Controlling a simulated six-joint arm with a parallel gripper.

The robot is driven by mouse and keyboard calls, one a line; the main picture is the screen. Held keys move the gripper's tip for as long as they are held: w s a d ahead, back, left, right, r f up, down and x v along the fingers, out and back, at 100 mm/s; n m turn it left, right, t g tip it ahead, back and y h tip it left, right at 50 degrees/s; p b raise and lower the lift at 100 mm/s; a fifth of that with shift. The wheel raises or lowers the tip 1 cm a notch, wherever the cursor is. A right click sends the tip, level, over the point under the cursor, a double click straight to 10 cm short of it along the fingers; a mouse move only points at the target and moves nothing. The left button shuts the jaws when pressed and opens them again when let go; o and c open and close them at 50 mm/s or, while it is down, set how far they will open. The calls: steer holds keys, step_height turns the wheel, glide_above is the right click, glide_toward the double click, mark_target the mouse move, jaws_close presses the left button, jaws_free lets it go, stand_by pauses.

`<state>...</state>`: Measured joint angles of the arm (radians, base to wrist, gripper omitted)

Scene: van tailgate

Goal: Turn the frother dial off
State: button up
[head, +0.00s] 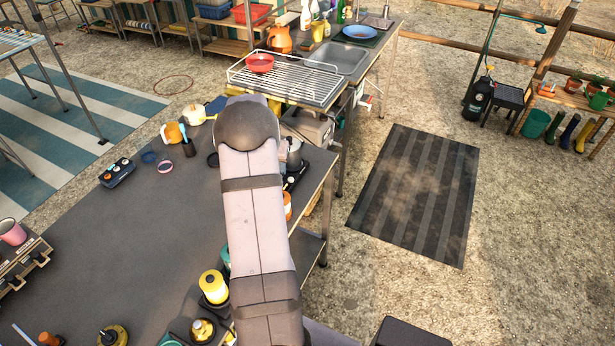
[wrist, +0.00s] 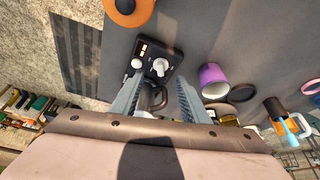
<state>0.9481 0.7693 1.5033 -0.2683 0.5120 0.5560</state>
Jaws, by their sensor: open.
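In the wrist view, a black frother base (wrist: 150,45) lies on the dark tabletop with a white dial (wrist: 160,67), a smaller white knob (wrist: 137,63) and small amber lights. The dial's exact setting is too small to read. My gripper (wrist: 158,90) is open, its two fingers apart and pointing towards the base, with the dial ahead of the gap. A dark curved handle-like part (wrist: 155,98) shows between the fingers; I cannot tell whether they touch it. In the head view, my arm hides the gripper and most of the base, whose dark edge (head: 293,181) shows beside a metal pot (head: 291,153).
A purple cup (wrist: 213,80) and a dark ring (wrist: 241,93) are right of the fingers in the wrist view. An orange round thing (wrist: 128,8) is beyond the base. In the head view, a wire rack (head: 290,84) stands behind; the table's middle (head: 150,235) is clear.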

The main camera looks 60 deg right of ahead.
steer(key=s+d+f+m+y+b, duration=0.1)
steer(key=s+d+m+b, duration=0.1)
steer(key=m+b, duration=0.1)
steer(key=s+d+f+m+t+y+b, duration=0.1)
steer(key=s+d+m+b, duration=0.1)
steer(key=s+b, duration=0.1)
steer(key=s+d+f+m+t+y+b, duration=0.1)
steer(key=s+d+m+b, duration=0.1)
steer(key=s+m+b, duration=0.1)
steer(key=shift+f+m, duration=0.3)
steer(key=shift+f, duration=0.05)
steer(key=shift+s+d+f+m+t+y+b, duration=0.1)
steer(key=shift+f+m+t+y+b, duration=0.2)
steer(key=shift+m+t+y, duration=0.15)
steer(key=shift+s+d+f+m+t+y+b, duration=0.15)
steer(key=shift+f+m+t+y, duration=0.15)
steer(key=shift+m, duration=0.25)
steer(key=shift+f+m+t+y+b, duration=0.35)
steer(key=shift+m+t+b, duration=0.1)
steer(key=shift+m+t, duration=0.35)
steer(key=shift+m+t+b, duration=0.35)
steer(key=shift+m+t, duration=0.2)
steer(key=shift+m, duration=0.05)
steer(key=shift+r+m+t+y, duration=0.25)
steer(key=shift+m+t+y, duration=0.15)
steer(key=shift+c, duration=0.2)
